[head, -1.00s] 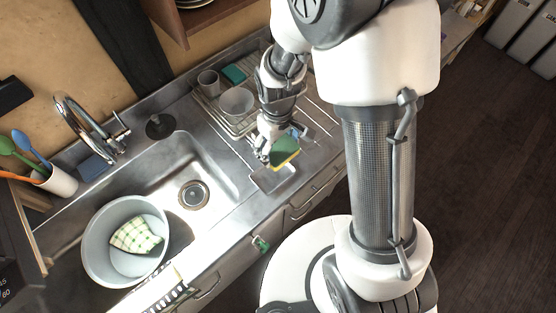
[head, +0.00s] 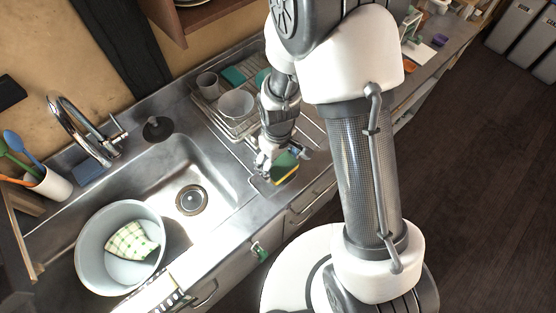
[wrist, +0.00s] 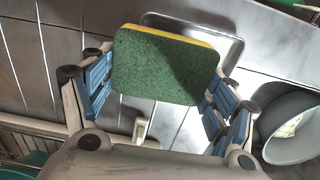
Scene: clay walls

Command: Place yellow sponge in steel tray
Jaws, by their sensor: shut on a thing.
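The yellow sponge (head: 286,168) has a green scouring face and a thin yellow side. My gripper (head: 272,160) is shut on it and holds it over the right end of the steel counter. In the wrist view the sponge (wrist: 165,68) sits between the blue-padded fingers, green face toward the camera, yellow along its top edge. The steel tray (head: 261,187) is a small shallow tray on the counter, partly hidden under the sponge and gripper. In the wrist view its rim (wrist: 238,48) shows behind the sponge. The sponge appears above the tray; the exact gap is unclear.
A dish rack with a bowl (head: 236,104) and a cup (head: 207,84) stands behind my gripper. The sink (head: 165,165) lies to the left, with a grey tub (head: 88,262) holding a checked cloth (head: 132,241). The counter's front edge is close to the tray.

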